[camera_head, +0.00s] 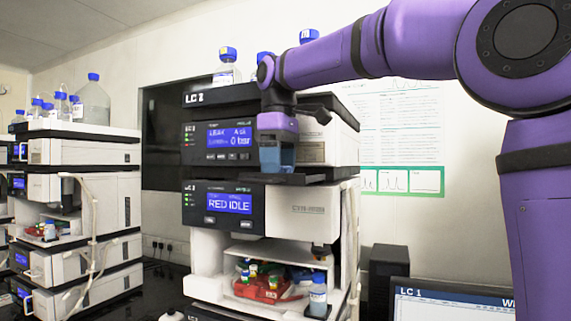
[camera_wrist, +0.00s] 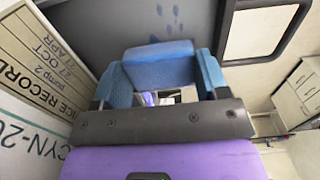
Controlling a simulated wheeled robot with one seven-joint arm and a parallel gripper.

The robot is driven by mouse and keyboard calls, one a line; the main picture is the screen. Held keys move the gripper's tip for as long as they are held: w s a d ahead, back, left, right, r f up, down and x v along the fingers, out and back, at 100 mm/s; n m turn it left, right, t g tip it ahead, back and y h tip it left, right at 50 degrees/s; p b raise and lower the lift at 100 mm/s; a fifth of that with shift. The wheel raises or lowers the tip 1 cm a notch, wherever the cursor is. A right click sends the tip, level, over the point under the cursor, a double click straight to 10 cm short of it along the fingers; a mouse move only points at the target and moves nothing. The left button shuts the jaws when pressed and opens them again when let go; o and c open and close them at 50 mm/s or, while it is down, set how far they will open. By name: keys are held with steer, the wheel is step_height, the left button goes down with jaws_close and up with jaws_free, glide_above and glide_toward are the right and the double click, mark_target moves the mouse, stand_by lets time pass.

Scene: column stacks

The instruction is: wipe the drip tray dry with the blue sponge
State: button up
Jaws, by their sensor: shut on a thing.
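My gripper (camera_head: 276,158) is at the front of the LC 2 stack, with its fingers pointing down over the drip tray. It also shows in the wrist view (camera_wrist: 162,84), shut on the blue sponge (camera_wrist: 160,66), which sits between the two fingers. The drip tray (camera_head: 318,177) is a dark ledge between the upper module and the one reading RED IDLE. In the wrist view it is a grey surface (camera_wrist: 85,28) with several dark blue wet spots (camera_wrist: 168,22) just beyond the sponge. I cannot tell whether the sponge touches the tray. In the head view my fingers largely hide the sponge.
Bottles with blue caps (camera_head: 227,68) stand on top of the stack. Below, an open bay holds a red tray (camera_head: 262,289) with coloured caps and a small bottle (camera_head: 318,296). Another stack (camera_head: 90,190) stands left; a monitor (camera_head: 450,303) is at the lower right.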

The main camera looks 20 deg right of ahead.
steer(key=shift+s+d, duration=0.9)
steer(key=shift+w+a+f, duration=0.2)
steer(key=shift+w+a, duration=0.7)
steer(key=shift+s+d, duration=0.9)
steer(key=shift+w+a+r, duration=0.2)
steer(key=shift+w+a, duration=0.7)
steer(key=shift+w, duration=0.05)
steer(key=shift+r, duration=3.05)
steer(key=shift+r, duration=1.5)
